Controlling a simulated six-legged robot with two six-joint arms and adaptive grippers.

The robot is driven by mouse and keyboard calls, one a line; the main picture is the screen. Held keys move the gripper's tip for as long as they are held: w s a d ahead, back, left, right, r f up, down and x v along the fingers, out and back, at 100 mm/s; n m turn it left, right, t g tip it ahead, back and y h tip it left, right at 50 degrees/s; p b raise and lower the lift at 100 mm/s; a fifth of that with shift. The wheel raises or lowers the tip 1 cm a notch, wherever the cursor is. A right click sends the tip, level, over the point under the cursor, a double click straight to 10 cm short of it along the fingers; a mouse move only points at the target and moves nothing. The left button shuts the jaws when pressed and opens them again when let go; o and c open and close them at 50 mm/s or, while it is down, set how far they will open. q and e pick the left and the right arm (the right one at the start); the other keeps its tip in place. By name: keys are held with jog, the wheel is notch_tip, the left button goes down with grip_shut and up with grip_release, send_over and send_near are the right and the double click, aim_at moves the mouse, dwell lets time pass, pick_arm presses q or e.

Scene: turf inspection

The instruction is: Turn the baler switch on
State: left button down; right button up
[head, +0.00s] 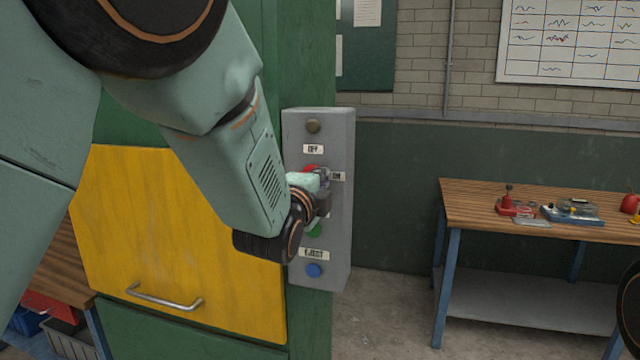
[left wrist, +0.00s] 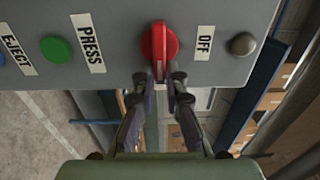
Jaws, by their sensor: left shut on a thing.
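The baler switch is a red knob (head: 310,168) on the grey control box (head: 340,235), mostly hidden in the head view by my left gripper (head: 322,190). My left gripper (left wrist: 160,82) is shut on the knob's near end there. My right gripper is not in view.
The box also carries a dark round knob (head: 313,126), a green button (head: 314,230) and a blue button (head: 314,270). The yellow door (head: 180,240) of the green baler is left of it. A wooden workbench (head: 470,205) with small items stands right, with open floor between.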

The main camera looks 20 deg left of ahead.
aim_at(326, 124)
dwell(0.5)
pick_arm(q)
jog(key=c, duration=1.4)
grip_release()
jog(key=shift+a, duration=0.1)
jog(key=shift+r, duration=0.1)
notch_tip(326, 124, up, 9)
jog(key=shift+s, duration=0.1)
jog(key=shift+r, duration=0.3)
jog(key=shift+w, duration=0.25)
jog(key=shift+s+r, duration=0.1)
jog(key=shift+s, duration=0.05)
